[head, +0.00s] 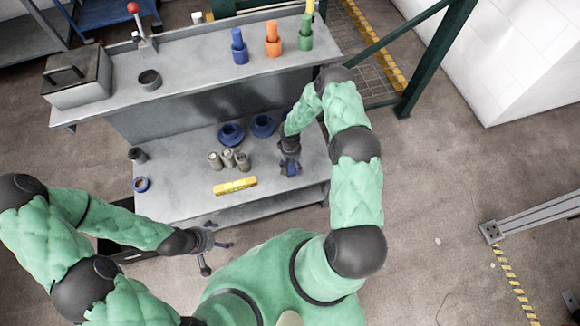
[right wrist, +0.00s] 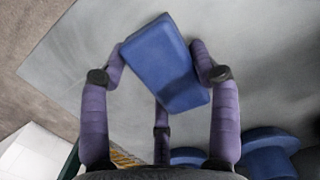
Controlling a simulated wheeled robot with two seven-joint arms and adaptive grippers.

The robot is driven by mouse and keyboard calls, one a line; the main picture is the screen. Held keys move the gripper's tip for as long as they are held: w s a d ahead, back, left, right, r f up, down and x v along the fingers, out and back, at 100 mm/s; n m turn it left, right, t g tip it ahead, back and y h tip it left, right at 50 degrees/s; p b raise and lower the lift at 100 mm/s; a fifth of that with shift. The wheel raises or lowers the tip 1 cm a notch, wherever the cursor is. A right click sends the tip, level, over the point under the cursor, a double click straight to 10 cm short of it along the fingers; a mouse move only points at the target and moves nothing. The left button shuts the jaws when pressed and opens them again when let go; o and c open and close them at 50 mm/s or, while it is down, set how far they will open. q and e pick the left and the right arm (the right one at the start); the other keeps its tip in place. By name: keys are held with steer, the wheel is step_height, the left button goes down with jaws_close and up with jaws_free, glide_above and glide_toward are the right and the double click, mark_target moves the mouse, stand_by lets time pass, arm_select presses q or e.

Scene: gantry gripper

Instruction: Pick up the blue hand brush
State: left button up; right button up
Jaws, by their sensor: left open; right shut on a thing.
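The blue hand brush (right wrist: 163,62) shows in the right wrist view as a blue block between the fingers of my right gripper (right wrist: 160,75). The gripper is shut on it. In the head view my right gripper (head: 290,168) is over the right part of the lower bench top, with a bit of the blue brush (head: 292,170) showing between its fingers. Whether the brush touches the bench is hard to tell. Its bristles are not visible. My left gripper (head: 214,240) is open and empty, in front of the bench's near edge.
On the lower bench (head: 180,190) are a yellow level (head: 235,186), several small metal cylinders (head: 228,158) and blue round parts (head: 231,134). The upper shelf holds a grey toolbox (head: 77,80) and blue, orange (head: 273,40) and green bottles. A green post (head: 430,65) stands right.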

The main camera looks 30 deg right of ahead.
mark_target(292, 165)
steer(key=shift+r+p, duration=0.45)
steer(key=shift+p, duration=0.15)
step_height(292, 165, up, 4)
steer(key=shift+w+f+p, duration=0.1)
steer(key=shift+f+p, duration=0.1)
steer(key=shift+p, duration=0.6)
steer(key=s+d+r+p, duration=0.2)
steer(key=s+d+r, duration=0.3)
steer(key=s+r, duration=0.4)
steer(key=shift+s, duration=2.1)
steer(key=shift+d, duration=0.1)
steer(key=o, duration=0.5)
steer(key=shift+c, duration=1)
